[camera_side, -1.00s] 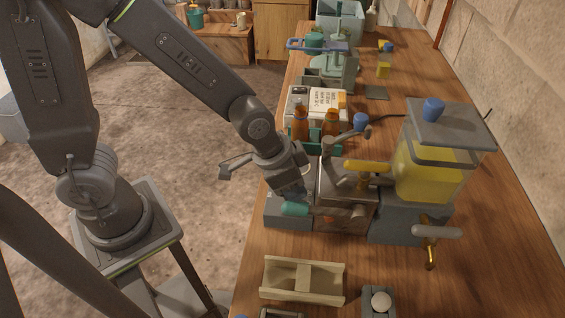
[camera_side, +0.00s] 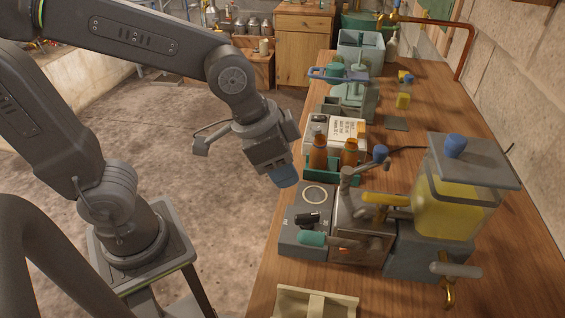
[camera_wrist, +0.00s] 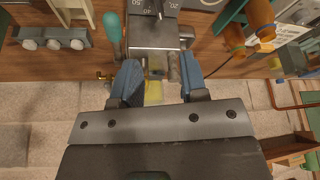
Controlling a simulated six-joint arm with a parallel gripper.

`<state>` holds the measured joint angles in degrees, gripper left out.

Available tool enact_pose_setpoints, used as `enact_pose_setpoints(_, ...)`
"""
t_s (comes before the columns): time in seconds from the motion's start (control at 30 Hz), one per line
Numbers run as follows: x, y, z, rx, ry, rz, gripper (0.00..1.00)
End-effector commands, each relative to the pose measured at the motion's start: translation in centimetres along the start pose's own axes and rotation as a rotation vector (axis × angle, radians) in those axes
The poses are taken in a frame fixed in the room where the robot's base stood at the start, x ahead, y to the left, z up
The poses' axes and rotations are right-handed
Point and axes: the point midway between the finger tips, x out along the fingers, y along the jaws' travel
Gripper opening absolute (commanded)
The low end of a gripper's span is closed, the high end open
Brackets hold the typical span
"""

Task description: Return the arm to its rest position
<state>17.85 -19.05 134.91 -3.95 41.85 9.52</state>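My gripper (camera_side: 285,177) hangs in the air above the left edge of the bench, clear of the still. Its blue fingertips point down. In the wrist view my gripper (camera_wrist: 160,72) has its two blue fingers well apart with nothing held between them. Below it sits a grey control box (camera_side: 292,236) with a black knob (camera_side: 307,219) and a pale ring on top.
A tank of yellow liquid (camera_side: 455,205) with a grey lid stands right of the still. Amber bottles (camera_side: 318,152) in a teal rack and a white labelled box (camera_side: 345,132) stand behind. A cream holder (camera_side: 318,303) lies in front. The floor left of the bench is open.

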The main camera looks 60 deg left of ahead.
Motion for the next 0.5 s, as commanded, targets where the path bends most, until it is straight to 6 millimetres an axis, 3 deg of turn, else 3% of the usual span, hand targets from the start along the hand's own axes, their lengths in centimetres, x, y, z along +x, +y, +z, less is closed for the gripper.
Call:
enact_pose_setpoints(0.27,-0.5,-0.6,0.3,-0.025,0.008,-0.011,0.4)
enact_pose_setpoints(0.5,-4.4,-4.5,4.0,-0.243,0.067,-0.112,0.4)
